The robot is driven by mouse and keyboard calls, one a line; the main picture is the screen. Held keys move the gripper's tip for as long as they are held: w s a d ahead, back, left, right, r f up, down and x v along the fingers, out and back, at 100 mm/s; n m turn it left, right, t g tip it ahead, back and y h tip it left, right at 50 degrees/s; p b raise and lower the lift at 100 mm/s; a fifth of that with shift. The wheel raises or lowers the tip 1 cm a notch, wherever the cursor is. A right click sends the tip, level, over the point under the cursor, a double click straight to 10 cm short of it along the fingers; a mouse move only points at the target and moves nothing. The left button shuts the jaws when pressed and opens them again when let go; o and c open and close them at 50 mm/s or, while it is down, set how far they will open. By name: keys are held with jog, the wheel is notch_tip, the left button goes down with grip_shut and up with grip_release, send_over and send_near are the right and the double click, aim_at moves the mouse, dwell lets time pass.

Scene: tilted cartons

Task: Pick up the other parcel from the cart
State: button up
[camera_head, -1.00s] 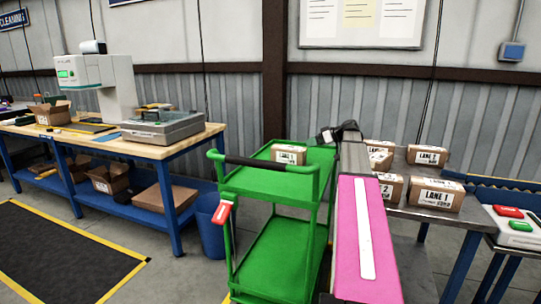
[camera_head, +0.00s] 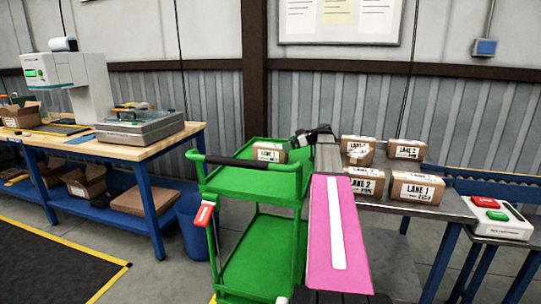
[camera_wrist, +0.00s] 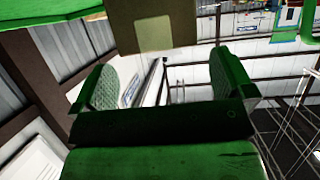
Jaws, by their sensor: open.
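The green cart (camera_head: 240,180) stands in the middle of the head view. One brown parcel (camera_head: 268,152) with a white label sits on its top shelf, towards the back right; the label text is too small to read surely. My gripper (camera_head: 300,141) is just right of this parcel, small and dark, at the cart's right edge. In the wrist view my gripper's two fingers (camera_wrist: 160,62) are wide apart with nothing between them. A brown box face with a pale square, apparently the parcel (camera_wrist: 125,22), shows beyond them at the top.
A metal table (camera_head: 440,207) right of the cart holds several labelled parcels, among them a LANE 1 parcel (camera_head: 418,187). A console (camera_head: 500,218) with red and green buttons stands at far right. A workbench (camera_head: 150,150) and blue bin (camera_head: 192,225) are left of the cart.

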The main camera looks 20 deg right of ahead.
aim_at(278, 146)
jog(key=x, duration=0.4)
jog(key=shift+w+a+f, duration=0.15)
jog(key=shift+w+a, duration=0.05)
jog(key=shift+a, duration=0.1)
jog(key=shift+c, duration=0.3)
jog(key=c, duration=1)
jog(key=shift+c, duration=0.2)
